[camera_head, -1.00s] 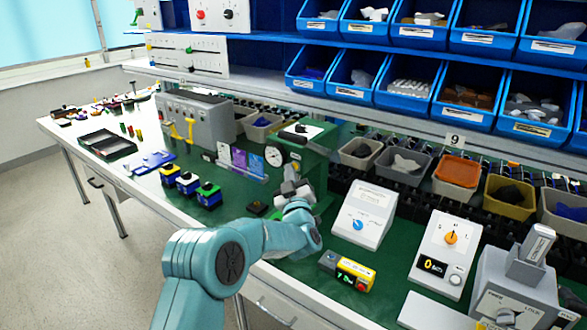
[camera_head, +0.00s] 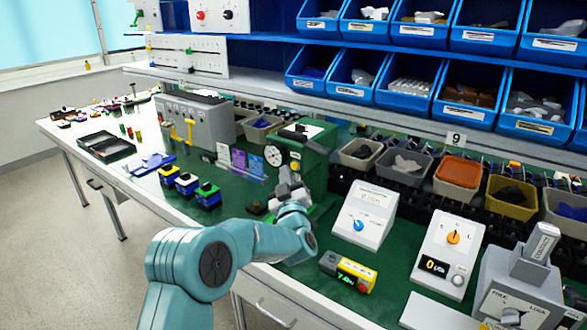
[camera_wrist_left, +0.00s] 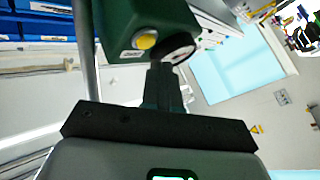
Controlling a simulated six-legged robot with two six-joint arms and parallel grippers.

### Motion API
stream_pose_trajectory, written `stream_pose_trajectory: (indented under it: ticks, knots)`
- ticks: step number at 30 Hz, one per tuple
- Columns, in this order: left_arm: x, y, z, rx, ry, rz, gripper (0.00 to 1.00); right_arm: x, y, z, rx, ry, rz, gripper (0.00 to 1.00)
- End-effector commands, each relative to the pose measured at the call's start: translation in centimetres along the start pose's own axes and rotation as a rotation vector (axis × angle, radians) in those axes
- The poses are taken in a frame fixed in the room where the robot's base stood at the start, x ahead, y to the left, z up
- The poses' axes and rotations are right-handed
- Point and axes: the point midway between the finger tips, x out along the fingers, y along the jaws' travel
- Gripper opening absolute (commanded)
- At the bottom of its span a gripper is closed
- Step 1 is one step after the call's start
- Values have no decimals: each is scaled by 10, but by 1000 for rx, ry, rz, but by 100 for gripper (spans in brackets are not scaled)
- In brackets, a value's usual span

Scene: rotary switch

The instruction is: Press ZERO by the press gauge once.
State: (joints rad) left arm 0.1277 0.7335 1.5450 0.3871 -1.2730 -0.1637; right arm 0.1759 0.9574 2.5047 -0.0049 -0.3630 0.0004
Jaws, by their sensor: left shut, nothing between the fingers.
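The green press (camera_head: 312,160) stands on the bench, with a round white-faced gauge (camera_head: 272,155) on its front. In the left wrist view the press (camera_wrist_left: 125,18) is at the top, with a yellow round button (camera_wrist_left: 147,40) beside the dark-rimmed gauge (camera_wrist_left: 180,50). No lettering on the button is readable. My left gripper (camera_head: 284,178) is in front of the press, just below the gauge. In the wrist view its fingers (camera_wrist_left: 161,70) are shut and empty, with tips just below the button and gauge; contact cannot be told. My right gripper is not in view.
Right of my arm stand a white box with a blue knob (camera_head: 362,213), a yellow-grey block with a red button (camera_head: 348,271) and a box with an orange knob (camera_head: 447,255). Coloured cards (camera_head: 239,160) and several blue blocks (camera_head: 187,184) are left of the press.

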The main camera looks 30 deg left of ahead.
Motion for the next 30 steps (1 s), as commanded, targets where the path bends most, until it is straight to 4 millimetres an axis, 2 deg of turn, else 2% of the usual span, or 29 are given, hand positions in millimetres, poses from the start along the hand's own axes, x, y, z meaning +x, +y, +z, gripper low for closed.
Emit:
stream_pose_trajectory:
  ticks: [3, 12, 30]
  knots:
    - [-9, -8, -3, 0, 1, 0, 0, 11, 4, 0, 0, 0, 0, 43]
    - [-29, -22, -18, -1, 1, 0, 0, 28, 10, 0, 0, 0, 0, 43]
    - [-32, -24, -23, 0, 0, 0, 0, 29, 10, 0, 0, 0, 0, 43]
